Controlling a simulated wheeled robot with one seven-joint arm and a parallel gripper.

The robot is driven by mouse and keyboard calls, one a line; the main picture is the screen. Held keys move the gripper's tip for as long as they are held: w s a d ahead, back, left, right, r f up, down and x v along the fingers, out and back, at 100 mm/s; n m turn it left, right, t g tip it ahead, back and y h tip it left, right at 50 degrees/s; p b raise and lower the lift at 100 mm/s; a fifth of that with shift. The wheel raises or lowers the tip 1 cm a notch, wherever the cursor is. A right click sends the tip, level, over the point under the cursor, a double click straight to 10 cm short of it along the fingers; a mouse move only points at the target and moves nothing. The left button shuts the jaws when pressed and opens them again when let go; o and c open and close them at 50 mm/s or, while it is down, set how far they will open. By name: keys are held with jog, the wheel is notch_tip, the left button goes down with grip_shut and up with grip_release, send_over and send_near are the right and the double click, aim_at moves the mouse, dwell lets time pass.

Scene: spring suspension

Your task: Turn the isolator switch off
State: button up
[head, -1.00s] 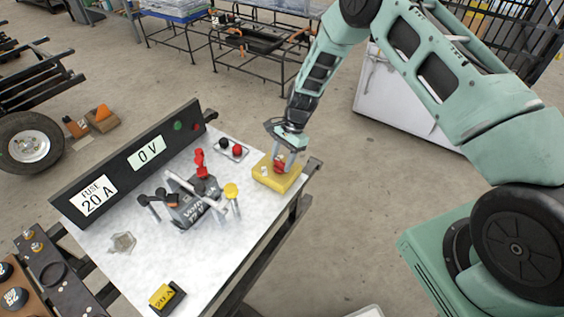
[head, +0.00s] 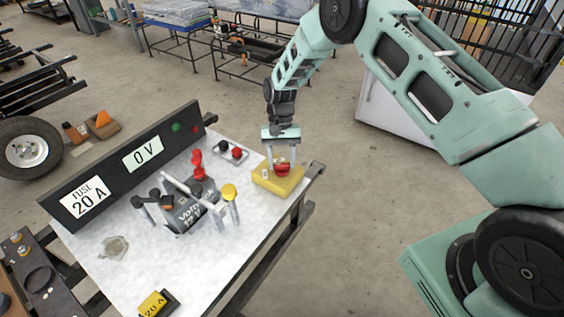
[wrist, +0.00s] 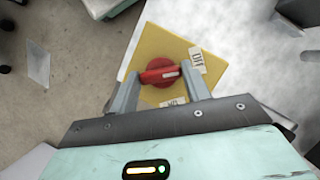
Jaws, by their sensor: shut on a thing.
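The isolator switch is a yellow box (head: 263,181) with a red knob (head: 283,170) on top, at the right end of the white bench top. In the wrist view the red knob (wrist: 158,73) lies nearly crosswise, and its white mark points right, just below the OFF label (wrist: 196,63). The ON label (wrist: 173,103) is at the box's lower edge. My gripper (head: 281,166) comes from above, shut on the knob with one finger at each end of it.
A black panel (head: 115,171) reads 0 V and FUSE 20 A. A yellow-capped post (head: 229,192) is close by. A small tray (head: 231,152) with red and black knobs sits behind.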

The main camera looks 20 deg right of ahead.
jog(key=shift+n, duration=0.6)
jog(key=shift+o, duration=0.2)
jog(key=shift+h, duration=0.3)
jog(key=shift+c, duration=0.2)
jog(key=o, duration=1)
jog(key=shift+w+r, duration=0.1)
jog(key=a+b+v, duration=0.1)
jog(key=b+v, duration=0.1)
jog(key=v, duration=1.5)
jog(key=shift+d, duration=0.5)
jog(key=shift+r, duration=0.15)
